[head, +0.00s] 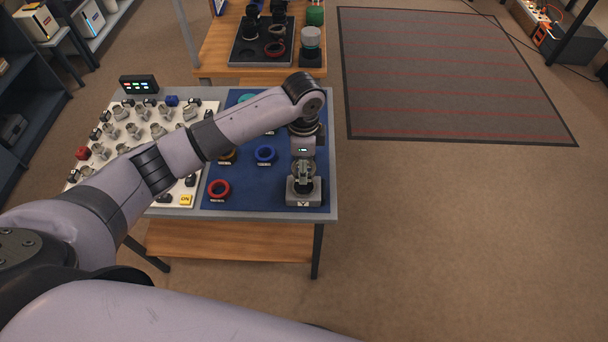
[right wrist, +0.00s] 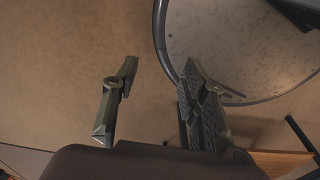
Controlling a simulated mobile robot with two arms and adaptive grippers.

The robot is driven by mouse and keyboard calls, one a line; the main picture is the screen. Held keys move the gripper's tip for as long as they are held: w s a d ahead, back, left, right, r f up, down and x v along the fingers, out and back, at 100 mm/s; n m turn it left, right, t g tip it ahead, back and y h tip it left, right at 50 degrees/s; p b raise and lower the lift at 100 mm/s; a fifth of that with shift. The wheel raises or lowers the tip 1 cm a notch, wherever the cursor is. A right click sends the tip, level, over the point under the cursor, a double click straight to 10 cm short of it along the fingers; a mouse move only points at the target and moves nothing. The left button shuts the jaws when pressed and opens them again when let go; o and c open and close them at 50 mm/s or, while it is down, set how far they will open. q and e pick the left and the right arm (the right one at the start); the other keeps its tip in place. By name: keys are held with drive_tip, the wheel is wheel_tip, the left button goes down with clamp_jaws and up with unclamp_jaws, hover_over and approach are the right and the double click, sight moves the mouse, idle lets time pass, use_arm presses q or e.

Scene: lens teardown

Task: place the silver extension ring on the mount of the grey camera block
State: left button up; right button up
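The grey camera block (head: 304,195) stands near the front right corner of the blue mat on the table. My left gripper (head: 303,179) points down right over the top of the block. Its fingers are small and overlap the block, so I cannot tell whether they are open or shut, or whether they hold a ring. The block's mount is hidden behind the gripper. I cannot make out the silver extension ring for certain.
On the blue mat (head: 284,178) lie a red ring (head: 219,189) and a blue ring (head: 265,154). A white board (head: 98,161) with several small grey parts lies to the left. Behind is a wooden table (head: 222,52) with a dark tray. Open floor lies right.

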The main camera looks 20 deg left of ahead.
sight(303, 186)
use_arm(q)
wheel_tip(303, 186, down, 2)
wheel_tip(303, 186, down, 4)
drive_tip(key=shift+f+p, duration=0.1)
drive_tip(key=shift+p, duration=0.2)
drive_tip(key=shift+f, duration=0.3)
drive_tip(key=o, duration=1.2)
drive_tip(key=shift+c, duration=0.2)
use_arm(e)
drive_tip(key=shift+d+r, duration=0.4)
drive_tip(key=shift+d, duration=0.25)
